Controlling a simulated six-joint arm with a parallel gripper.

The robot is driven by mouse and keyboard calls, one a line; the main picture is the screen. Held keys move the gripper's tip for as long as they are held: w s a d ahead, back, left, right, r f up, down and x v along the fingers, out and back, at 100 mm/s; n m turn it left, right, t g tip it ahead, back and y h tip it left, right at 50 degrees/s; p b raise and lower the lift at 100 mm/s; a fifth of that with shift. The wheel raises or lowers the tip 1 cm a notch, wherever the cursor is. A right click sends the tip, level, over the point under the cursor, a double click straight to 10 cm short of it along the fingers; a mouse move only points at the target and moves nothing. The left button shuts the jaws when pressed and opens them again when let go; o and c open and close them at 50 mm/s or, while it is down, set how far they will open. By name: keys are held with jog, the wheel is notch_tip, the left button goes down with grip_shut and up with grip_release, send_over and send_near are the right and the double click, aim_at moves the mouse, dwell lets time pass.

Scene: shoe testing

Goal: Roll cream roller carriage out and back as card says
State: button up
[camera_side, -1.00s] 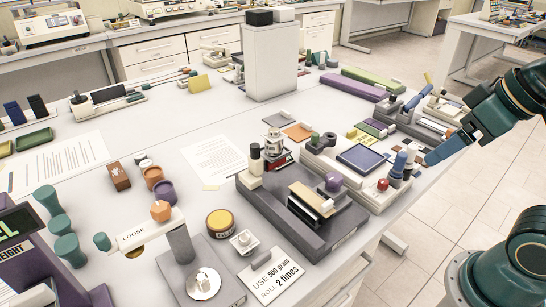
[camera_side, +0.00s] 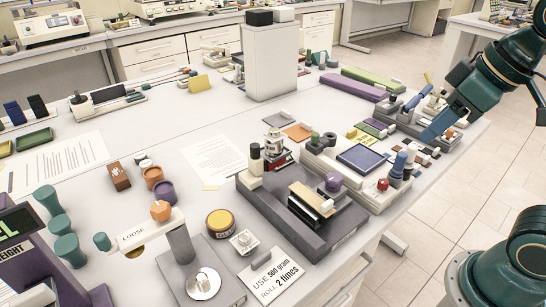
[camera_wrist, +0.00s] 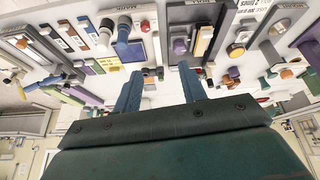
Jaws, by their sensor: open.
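A printed card (camera_side: 275,276) reads "USE 500 gram, ROLL 2 times" and lies at the table's front edge. My gripper (camera_side: 432,134) is at the right of the side view, apart from the carriage. Its blue fingers (camera_wrist: 160,88) are spread and empty in the wrist view.
A tray with a blue pad (camera_side: 361,158) and a red button stands right of the base. Orange, brown and purple cylinders (camera_side: 153,177) stand on the left. A tall white box (camera_side: 270,62) stands behind.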

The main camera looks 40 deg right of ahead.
jog(key=w+a+r+n+g, duration=0.1)
jog(key=w+a+r+n, duration=0.25)
jog(key=w, duration=0.55)
jog(key=n+g, duration=0.4)
jog(key=n, duration=0.7)
send_over(255, 157)
notch_tip(255, 157, down, 3)
jog(key=shift+w+d+r, duration=0.15)
jog(key=shift+w+d, duration=0.1)
jog(key=shift+w, duration=0.2)
notch_tip(255, 157, down, 14)
jog(key=shift+r, duration=0.1)
grip_shut()
